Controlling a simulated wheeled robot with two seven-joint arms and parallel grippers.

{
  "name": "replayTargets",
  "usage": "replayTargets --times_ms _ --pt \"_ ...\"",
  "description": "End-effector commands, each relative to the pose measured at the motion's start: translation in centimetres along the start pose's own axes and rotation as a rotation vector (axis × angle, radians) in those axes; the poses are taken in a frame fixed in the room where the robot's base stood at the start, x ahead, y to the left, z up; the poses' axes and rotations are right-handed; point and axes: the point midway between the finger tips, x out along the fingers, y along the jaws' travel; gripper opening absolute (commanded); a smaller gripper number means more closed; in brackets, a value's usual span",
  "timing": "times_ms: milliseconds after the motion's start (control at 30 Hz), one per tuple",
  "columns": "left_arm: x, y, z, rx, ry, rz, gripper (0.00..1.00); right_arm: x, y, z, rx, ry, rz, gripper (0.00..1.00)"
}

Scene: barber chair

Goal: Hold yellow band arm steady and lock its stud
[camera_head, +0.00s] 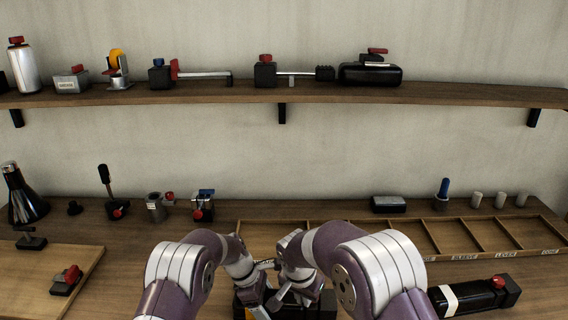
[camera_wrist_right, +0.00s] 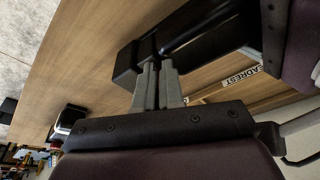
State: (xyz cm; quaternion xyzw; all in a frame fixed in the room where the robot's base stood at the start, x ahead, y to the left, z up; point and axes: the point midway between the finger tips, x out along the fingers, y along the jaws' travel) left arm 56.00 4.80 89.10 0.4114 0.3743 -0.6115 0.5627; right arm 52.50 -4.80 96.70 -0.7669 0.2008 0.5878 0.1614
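My right gripper (camera_head: 278,298) reaches down over a black device (camera_head: 318,307) at the bottom centre of the head view. In the right wrist view its two grey fingers (camera_wrist_right: 157,68) stand close together, with their tips at a black part (camera_wrist_right: 125,65) of a dark bar-like piece. Whether they grip it cannot be told. My left gripper (camera_head: 258,296) is beside the right one over the same device, partly hidden, and its finger gap is not clear. A small yellowish patch shows at the device's left end; a yellow band arm and its stud cannot be made out clearly.
A divided wooden tray (camera_head: 430,238) with labels lies behind my arms. A black cylinder with a white band and red knob (camera_head: 470,298) lies at right. A wooden board (camera_head: 40,285) with a red-knobbed clamp is at left. A shelf (camera_head: 210,95) holds several tools.

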Motion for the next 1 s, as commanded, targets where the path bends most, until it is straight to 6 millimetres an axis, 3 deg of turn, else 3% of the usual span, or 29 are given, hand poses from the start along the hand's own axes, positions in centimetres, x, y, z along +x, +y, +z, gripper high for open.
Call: replayTargets --times_ms 67,1000 --pt "-0.1 0.0 0.3 0.006 -0.004 -0.002 0.13 0.9 0.2 0.6 -0.004 -0.015 0.014 0.00" --pt "0.1 -0.1 -0.1 -0.003 0.000 -0.004 0.12 -0.4 -0.6 0.7 0.001 -0.006 0.009 0.00"
